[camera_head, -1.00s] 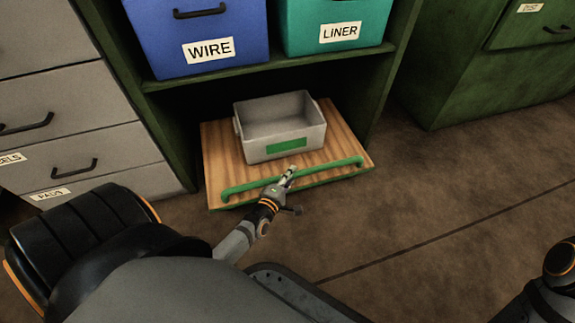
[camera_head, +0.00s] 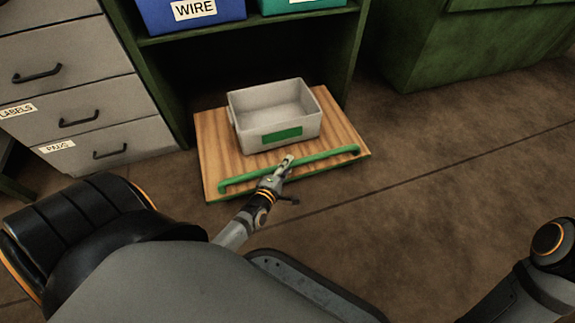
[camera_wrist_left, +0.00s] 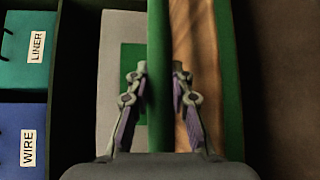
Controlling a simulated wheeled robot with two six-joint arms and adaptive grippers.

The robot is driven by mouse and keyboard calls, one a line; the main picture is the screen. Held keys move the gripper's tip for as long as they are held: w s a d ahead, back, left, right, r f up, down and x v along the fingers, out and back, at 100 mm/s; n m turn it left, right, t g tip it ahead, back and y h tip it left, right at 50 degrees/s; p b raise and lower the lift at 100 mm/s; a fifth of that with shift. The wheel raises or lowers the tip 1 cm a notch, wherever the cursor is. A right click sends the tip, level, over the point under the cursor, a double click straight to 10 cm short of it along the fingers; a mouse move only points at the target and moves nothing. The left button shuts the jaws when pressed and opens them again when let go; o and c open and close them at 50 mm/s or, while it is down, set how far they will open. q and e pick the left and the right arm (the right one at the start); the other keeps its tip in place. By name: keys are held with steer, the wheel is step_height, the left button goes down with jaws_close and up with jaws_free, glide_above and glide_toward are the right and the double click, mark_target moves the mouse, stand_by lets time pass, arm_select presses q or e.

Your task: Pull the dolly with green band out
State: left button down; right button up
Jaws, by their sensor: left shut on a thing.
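The dolly (camera_head: 213,150) is a low wooden board with a green front edge and a green bar handle (camera_head: 325,155) along its front. It stands largely out on the floor in front of the shelf's bottom opening. A grey bin (camera_head: 243,120) with a green band (camera_head: 282,134) sits on it. My left gripper (camera_head: 285,163) is shut on the green handle near its middle. In the left wrist view the handle (camera_wrist_left: 159,110) runs between the two fingers (camera_wrist_left: 160,72). My right gripper is out of view; only part of my right arm shows at the lower right.
The green shelf (camera_head: 268,29) holds a blue WIRE bin (camera_head: 165,15) and a teal LINER bin above the dolly. Grey drawers (camera_head: 75,85) stand at left, a green cabinet (camera_head: 450,50) at right. Brown floor (camera_head: 440,180) is clear to the right and front.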

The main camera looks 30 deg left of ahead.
arm_select(q)
steer(key=shift+s+d, duration=0.1)
stand_by(0.3)
steer(key=c, duration=1.2)
jaws_free()
steer(key=shift+o, duration=0.2)
steer(key=s, duration=0.8)
steer(key=shift+d+r, duration=0.3)
steer(key=shift+r, duration=0.15)
steer(key=shift+s+f, duration=0.1)
